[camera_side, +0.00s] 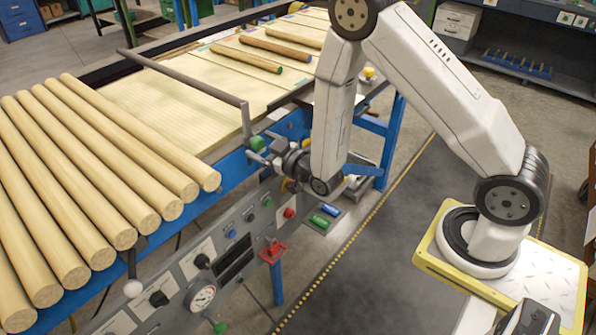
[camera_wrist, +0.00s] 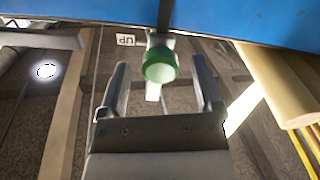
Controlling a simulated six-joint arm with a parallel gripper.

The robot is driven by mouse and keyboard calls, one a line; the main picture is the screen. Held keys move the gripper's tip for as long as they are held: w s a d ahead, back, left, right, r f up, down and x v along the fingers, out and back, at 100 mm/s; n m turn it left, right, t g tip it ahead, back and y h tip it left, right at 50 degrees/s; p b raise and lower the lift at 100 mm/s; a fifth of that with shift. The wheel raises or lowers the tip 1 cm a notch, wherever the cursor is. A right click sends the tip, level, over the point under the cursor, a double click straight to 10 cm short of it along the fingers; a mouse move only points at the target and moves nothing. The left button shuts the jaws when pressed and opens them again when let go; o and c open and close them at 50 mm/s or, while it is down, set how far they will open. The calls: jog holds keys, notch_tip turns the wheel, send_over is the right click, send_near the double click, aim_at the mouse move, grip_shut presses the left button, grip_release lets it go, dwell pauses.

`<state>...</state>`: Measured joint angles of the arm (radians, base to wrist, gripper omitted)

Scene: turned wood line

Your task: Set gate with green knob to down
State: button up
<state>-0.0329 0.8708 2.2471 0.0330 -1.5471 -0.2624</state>
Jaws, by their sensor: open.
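The gate is a grey bar (camera_side: 185,78) reaching across the pale bed of the line. It appears raised above the bed, and its near end bends down toward my gripper. The green knob (camera_side: 257,143) is at the near end of the gate's arm, beside the blue frame. In the wrist view the green knob (camera_wrist: 160,68) lies between my two fingers, with gaps on both sides. My gripper (camera_side: 268,157) is open at the knob; its fingers (camera_wrist: 160,82) hold nothing. A small label reading "UP" (camera_wrist: 127,40) shows upside down beside the knob.
Several thick wooden rods (camera_side: 90,160) lie side by side at left, and thinner ones (camera_side: 262,58) lie beyond the gate. A control panel (camera_side: 225,245) with knobs, a gauge (camera_side: 203,298) and a red part (camera_side: 272,251) is below.

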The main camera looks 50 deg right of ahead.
jog(key=shift+w, duration=0.95)
jog(key=shift+c, duration=0.3)
grip_shut()
